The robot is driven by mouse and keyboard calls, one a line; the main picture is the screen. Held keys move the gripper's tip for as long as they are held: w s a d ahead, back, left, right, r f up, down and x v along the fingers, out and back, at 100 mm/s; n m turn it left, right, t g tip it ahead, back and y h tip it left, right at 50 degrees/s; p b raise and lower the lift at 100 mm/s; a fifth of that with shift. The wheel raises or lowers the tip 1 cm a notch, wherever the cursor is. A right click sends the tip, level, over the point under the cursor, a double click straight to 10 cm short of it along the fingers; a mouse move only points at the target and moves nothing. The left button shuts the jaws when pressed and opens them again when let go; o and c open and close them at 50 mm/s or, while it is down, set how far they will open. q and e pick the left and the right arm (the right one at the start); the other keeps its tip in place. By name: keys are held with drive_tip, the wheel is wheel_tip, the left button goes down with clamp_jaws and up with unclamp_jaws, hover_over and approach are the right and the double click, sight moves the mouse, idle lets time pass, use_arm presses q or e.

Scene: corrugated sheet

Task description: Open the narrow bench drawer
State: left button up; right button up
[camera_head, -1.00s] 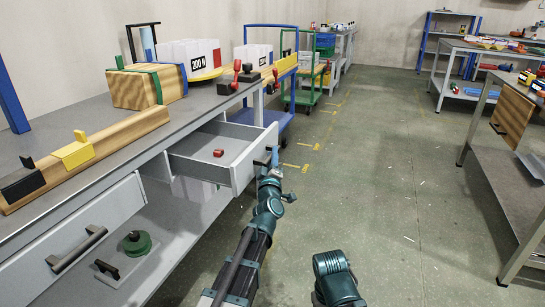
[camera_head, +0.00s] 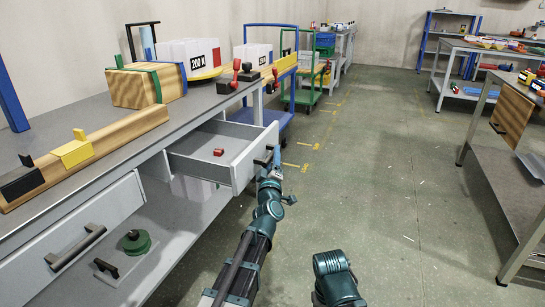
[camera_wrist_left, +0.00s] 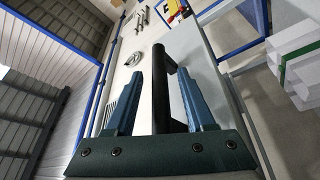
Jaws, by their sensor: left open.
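The narrow bench drawer (camera_head: 240,165) is pulled out from under the grey bench top, and its inside shows from above. A small red block (camera_head: 218,152) lies in it. Its dark bar handle (camera_head: 276,156) is on the drawer front. My left gripper (camera_head: 271,163) is at this handle. In the left wrist view the dark handle (camera_wrist_left: 161,100) stands between the two blue fingers of my open left gripper (camera_wrist_left: 160,103), with a gap at least on the left side. My right gripper is not in view.
A second, shut drawer (camera_head: 75,245) with a dark handle is at the lower left. A wooden box (camera_head: 135,88) and a long wooden beam (camera_head: 100,150) lie on the bench top (camera_head: 205,103). A blue trolley (camera_head: 281,115) stands beyond the drawer. The green floor (camera_head: 390,190) to the right is clear.

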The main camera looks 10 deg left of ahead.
use_arm(q)
drive_tip(key=b+v, duration=0.2)
drive_tip(key=v, duration=1)
drive_tip(key=shift+s, duration=0.35)
drive_tip(key=shift+d+f, duration=0.15)
